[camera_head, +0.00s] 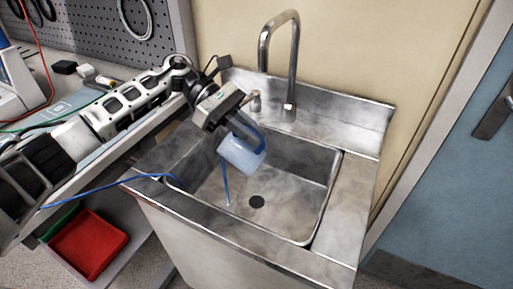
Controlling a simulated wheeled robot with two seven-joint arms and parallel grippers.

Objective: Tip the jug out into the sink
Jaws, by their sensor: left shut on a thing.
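The jug (242,154) is pale and translucent with a blue handle, and it is tilted over the sink (327,205) basin. My left gripper (233,118) is shut on the jug at its handle side, above the back left of the basin. A thin blue stream (225,183) runs down from the jug's lower left edge toward the basin floor. The dark round drain (256,201) shows in the basin floor, a little right of the stream. The fingertips are partly hidden by the gripper body. My right gripper is not in view.
A tall curved faucet (296,62) stands behind the basin, close to my left gripper. A workbench with a pegboard (99,38) is at the left. A red bin (88,246) sits low at the left. A blue door (462,185) is at the right.

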